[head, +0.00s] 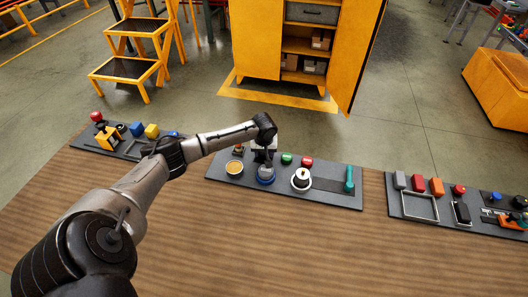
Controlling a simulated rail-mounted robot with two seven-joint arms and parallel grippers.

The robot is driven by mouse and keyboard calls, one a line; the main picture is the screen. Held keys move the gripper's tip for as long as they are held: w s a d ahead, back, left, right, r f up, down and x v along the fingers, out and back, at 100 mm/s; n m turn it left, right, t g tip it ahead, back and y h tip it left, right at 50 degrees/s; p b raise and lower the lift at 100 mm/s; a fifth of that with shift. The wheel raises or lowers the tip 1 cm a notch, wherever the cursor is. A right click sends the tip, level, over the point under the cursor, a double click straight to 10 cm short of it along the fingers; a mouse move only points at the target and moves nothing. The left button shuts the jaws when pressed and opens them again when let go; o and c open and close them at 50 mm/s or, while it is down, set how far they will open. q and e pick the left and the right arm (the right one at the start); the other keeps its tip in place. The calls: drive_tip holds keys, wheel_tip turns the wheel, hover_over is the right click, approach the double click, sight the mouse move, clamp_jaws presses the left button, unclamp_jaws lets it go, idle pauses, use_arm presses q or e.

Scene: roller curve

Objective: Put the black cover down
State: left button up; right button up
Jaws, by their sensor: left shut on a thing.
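My left arm reaches in from the left, and my left gripper (264,158) is over the middle grey board (228,181). It points down, just above a round grey piece with a blue base (266,180). The gripper is shut on a small dark thing that looks like the black cover, but its outline merges with the dark fingers. I cannot tell whether it touches the blue-based piece. My right gripper is not in view.
The middle board also holds a yellow round cup (234,168), a green button (286,159), a red button (307,162), a white ring piece (301,180) and a teal handle (349,180). Other boards with parts lie left and right. Bare wooden tabletop (300,250) lies in front.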

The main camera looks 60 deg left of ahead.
sight(264, 155)
use_arm(q)
drive_tip(key=shift+f, duration=0.15)
drive_tip(key=shift+s+f, duration=0.3)
drive_tip(key=shift+f, duration=0.5)
drive_tip(key=o, duration=0.8)
drive_tip(key=shift+w, duration=0.1)
drive_tip(key=o, duration=0.4)
drive_tip(key=shift+w+d+f, duration=0.1)
drive_tip(key=shift+w+d, duration=0.05)
drive_tip(key=shift+w, duration=0.05)
drive_tip(key=shift+r, duration=0.3)
drive_tip(key=r, duration=0.4)
drive_tip(key=d+r+p, duration=0.1)
drive_tip(key=r, duration=0.4)
drive_tip(key=s+r+p, duration=0.1)
drive_tip(key=r, duration=0.3)
drive_tip(key=shift+d+r, duration=0.15)
drive_tip(key=shift+d, duration=0.05)
